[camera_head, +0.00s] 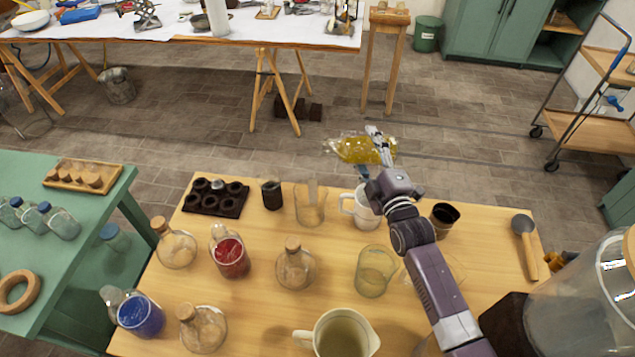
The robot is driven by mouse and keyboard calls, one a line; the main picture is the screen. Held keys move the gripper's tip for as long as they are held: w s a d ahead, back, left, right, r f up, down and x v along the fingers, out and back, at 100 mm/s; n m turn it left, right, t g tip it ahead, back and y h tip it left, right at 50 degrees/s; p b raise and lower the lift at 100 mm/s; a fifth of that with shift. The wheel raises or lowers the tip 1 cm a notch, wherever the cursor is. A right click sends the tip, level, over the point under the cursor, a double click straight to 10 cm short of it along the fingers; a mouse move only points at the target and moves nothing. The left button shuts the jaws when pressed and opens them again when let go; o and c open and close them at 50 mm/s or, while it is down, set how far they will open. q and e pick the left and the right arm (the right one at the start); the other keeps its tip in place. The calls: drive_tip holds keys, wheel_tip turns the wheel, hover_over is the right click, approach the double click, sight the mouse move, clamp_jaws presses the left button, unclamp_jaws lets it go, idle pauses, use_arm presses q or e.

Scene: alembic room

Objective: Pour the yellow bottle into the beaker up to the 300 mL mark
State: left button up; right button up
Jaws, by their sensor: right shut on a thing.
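The yellow bottle (358,149) is clear glass with yellow liquid inside. It lies on its side in the air beyond the table's far edge, its narrower end to the left. My right gripper (380,150) is shut on it at its right part. A clear glass beaker (310,208) with a pale upright strip stands near the far edge, below and left of the bottle. Another clear glass vessel (375,272) stands nearer the middle. I cannot tell which one has the 300 mL mark; no marks are readable. My left gripper is out of view.
A white mug (362,210) stands below the bottle, and a dark cup (443,217) right of my arm. Red (230,257) and blue (140,314) flasks, stoppered flasks (294,268) and a cream jug (342,336) crowd the wooden table. A black rack (215,197) sits far left.

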sight(370, 141)
drive_tip(key=shift+r+n+p, duration=1.55)
drive_tip(key=shift+r+n, duration=0.15)
drive_tip(key=shift+r, duration=0.2)
idle(6.1)
